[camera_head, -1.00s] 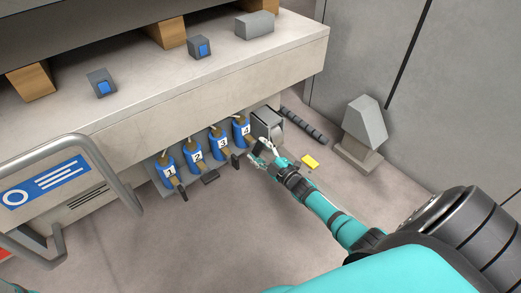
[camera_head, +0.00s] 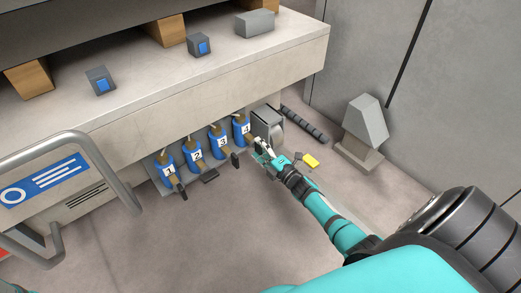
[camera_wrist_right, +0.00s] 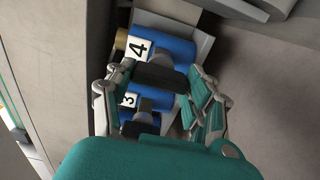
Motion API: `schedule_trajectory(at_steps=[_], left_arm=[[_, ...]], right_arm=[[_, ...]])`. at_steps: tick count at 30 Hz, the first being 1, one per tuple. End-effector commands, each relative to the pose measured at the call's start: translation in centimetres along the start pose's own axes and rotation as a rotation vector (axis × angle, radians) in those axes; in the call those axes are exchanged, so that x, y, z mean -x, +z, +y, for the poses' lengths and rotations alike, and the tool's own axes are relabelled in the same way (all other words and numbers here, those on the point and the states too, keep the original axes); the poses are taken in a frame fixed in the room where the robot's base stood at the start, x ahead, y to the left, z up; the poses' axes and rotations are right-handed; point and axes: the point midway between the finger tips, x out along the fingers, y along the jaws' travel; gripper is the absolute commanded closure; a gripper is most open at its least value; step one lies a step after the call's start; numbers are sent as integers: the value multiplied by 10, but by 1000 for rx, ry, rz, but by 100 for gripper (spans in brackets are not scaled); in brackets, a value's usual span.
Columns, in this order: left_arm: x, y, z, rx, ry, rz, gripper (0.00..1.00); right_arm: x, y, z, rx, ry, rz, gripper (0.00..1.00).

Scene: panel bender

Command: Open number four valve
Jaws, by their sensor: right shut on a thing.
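Number four valve (camera_head: 241,128) is the rightmost blue valve in the row under the machine's ledge; its handle is mostly hidden by my gripper in the head view. In the right wrist view the valve (camera_wrist_right: 170,48) shows its white "4" label, and its dark handle (camera_wrist_right: 160,76) lies between my fingers. My right gripper (camera_head: 261,150) is shut on that handle. It also shows in the right wrist view (camera_wrist_right: 160,88), a finger on each side of the handle. My left gripper is in neither view.
Valves three (camera_head: 218,138), two (camera_head: 193,149) and one (camera_head: 165,165) stand to the left, with dark handles. A grey box-like fitting (camera_head: 268,123) stands just right of valve four. A yellow block (camera_head: 311,160) lies on the floor. A railing (camera_head: 112,172) is at the left.

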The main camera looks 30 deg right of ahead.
Motion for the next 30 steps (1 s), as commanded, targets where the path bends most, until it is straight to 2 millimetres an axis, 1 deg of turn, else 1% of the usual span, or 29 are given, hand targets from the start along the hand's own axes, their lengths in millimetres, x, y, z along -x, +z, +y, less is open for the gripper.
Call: schedule_trajectory(at_steps=[13,14,19,20,27,30], left_arm=[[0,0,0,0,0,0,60],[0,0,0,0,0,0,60],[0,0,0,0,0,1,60],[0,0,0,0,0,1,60],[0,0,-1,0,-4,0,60],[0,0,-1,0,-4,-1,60]], right_arm=[[1,-1,-2,13,-3,2,78],[1,-1,-2,13,-3,2,44],[1,-1,-1,12,-3,2,22],[1,-1,-1,12,-2,1,21],[1,0,-1,11,-1,1,21],[6,0,-1,11,-2,1,21]])
